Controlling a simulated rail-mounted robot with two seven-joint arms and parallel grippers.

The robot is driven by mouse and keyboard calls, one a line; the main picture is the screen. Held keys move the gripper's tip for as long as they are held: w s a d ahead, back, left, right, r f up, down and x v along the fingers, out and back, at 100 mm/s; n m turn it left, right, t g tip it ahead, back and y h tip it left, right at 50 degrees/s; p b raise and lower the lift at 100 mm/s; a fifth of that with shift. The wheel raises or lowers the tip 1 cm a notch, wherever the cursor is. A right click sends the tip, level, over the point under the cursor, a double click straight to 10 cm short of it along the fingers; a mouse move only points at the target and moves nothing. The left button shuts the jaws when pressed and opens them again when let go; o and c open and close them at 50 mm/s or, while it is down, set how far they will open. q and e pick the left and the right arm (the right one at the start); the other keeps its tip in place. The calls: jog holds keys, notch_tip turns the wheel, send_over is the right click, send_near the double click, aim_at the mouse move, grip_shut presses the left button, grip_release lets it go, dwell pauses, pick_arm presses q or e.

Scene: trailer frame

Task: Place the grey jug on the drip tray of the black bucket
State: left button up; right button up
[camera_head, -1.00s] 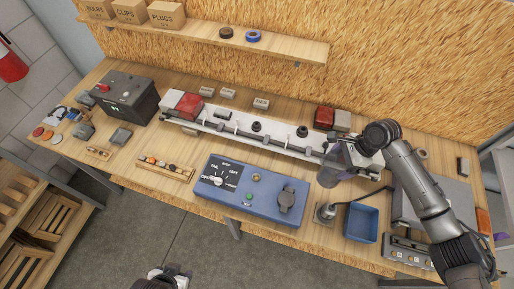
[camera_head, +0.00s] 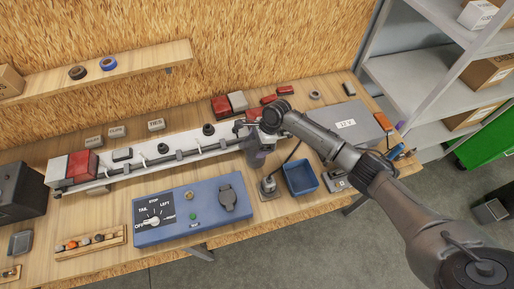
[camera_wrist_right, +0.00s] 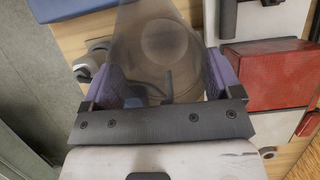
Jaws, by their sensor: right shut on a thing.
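The grey jug (camera_wrist_right: 158,45) is see-through and smoky; it fills the upper middle of the right wrist view. My right gripper (camera_wrist_right: 163,82) is shut on it, with a purple finger on each side. I cannot make out a black bucket with a drip tray in either view. My left gripper is out of view.
A blue control box (camera_head: 190,210), a blue open bin (camera_head: 300,178) and a grey case (camera_head: 345,125) are on the bench around my right arm. Grey shelving (camera_head: 425,75) stands at the right. A dark container (camera_head: 490,212) is on the floor beside a green bin (camera_head: 490,145).

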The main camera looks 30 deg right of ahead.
aim_at(258, 148)
jog(key=shift+f, duration=1.95)
jog(key=o, duration=1)
jog(key=shift+f, duration=0.1)
